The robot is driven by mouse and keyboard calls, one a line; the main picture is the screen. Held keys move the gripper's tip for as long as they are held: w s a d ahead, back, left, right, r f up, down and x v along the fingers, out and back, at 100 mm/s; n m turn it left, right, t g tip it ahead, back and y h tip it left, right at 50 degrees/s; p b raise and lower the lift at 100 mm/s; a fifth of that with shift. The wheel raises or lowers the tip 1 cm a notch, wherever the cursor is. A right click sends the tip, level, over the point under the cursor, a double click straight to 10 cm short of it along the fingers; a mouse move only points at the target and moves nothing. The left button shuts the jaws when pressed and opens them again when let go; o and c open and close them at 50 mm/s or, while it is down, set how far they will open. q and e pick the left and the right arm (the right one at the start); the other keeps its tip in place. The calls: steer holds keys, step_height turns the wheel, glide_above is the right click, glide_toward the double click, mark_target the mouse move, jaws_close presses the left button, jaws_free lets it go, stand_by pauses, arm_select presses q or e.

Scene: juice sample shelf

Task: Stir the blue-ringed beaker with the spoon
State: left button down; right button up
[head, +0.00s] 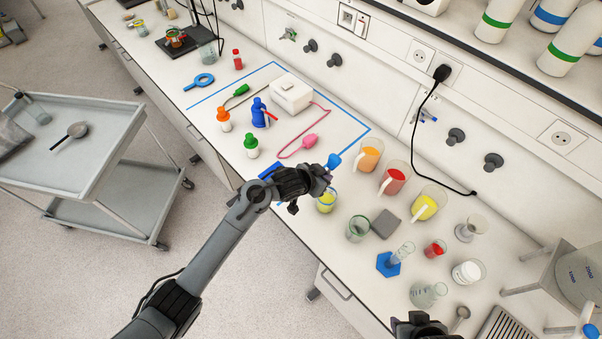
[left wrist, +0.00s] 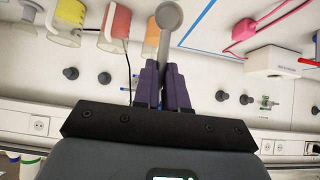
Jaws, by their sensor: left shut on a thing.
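My left gripper (head: 318,180) is over the bench, just above a small beaker (head: 326,203) with yellow contents and a bluish band near its rim. The gripper hides part of that beaker's top. In the left wrist view my left gripper (left wrist: 162,78) is shut on a grey metal spoon (left wrist: 168,17), whose round end points away from the fingers. The spoon cannot be made out in the head view, so I cannot tell whether it is inside the beaker. My right gripper (head: 426,328) shows only partly at the bottom edge; its jaws are unclear.
Orange (head: 370,154), red (head: 394,177) and yellow (head: 428,203) jugs stand right of the left gripper. A green-rimmed beaker (head: 357,229) and a grey block (head: 385,223) are close by. Blue tape (head: 345,114) marks an area with bottles and a white box (head: 291,95).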

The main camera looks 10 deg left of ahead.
arm_select(q)
steer(key=shift+d+r, duration=0.35)
steer(key=shift+r, duration=0.1)
steer(key=shift+t+h, duration=0.3)
steer(key=shift+t, duration=0.1)
steer(key=shift+f, duration=0.2)
arm_select(e)
steer(key=shift+w+a+r, duration=0.1)
steer(key=shift+a, duration=0.4)
arm_select(q)
steer(key=shift+w+f, duration=0.1)
